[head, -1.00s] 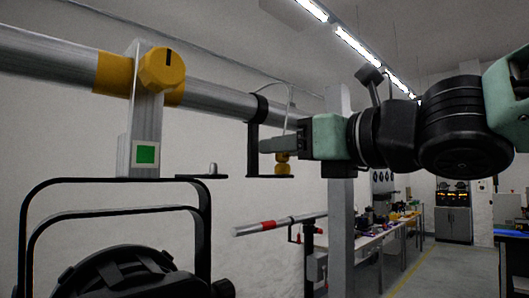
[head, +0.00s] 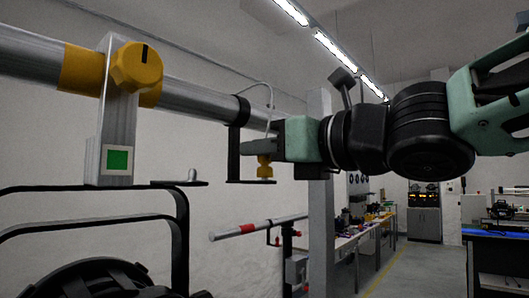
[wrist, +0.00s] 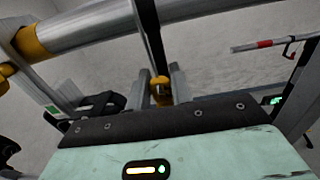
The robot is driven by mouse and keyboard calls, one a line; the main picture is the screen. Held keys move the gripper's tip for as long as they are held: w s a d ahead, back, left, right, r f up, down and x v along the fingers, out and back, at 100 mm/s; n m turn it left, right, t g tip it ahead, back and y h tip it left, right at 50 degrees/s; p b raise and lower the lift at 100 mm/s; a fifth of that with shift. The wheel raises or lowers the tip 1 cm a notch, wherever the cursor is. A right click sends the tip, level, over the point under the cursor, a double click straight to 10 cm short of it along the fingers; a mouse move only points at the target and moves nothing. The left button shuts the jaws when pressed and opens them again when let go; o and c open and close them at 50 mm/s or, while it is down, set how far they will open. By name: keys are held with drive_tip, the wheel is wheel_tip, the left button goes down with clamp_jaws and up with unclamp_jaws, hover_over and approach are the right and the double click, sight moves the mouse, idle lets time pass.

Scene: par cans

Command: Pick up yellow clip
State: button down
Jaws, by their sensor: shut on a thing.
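The yellow clip (head: 264,168) is a small rounded yellow piece at the shelf of a black hanging bracket (head: 234,152). It sits at or just above the shelf; I cannot tell if they touch. A thin cable (head: 271,100) runs down to it from the pipe. My gripper (head: 260,147) reaches in from the right, its fingers level and shut on the top of the clip. In the wrist view the clip (wrist: 160,88) shows between the two grey fingers of my gripper (wrist: 162,80). The fingers hide part of it.
A metal pipe (head: 200,98) crosses above, with a larger yellow clamp knob (head: 137,67) at left. A black lamp yoke (head: 182,225) hangs below it. A grey post (head: 321,215) stands behind my arm. A bench (head: 350,238) is farther back.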

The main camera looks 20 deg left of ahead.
wheel_tip(320, 180, up, 18)
drive_tip(key=p, duration=0.7)
drive_tip(key=shift+f, duration=0.25)
drive_tip(key=shift+f+b, duration=7.25)
drive_tip(key=shift+f, duration=0.25)
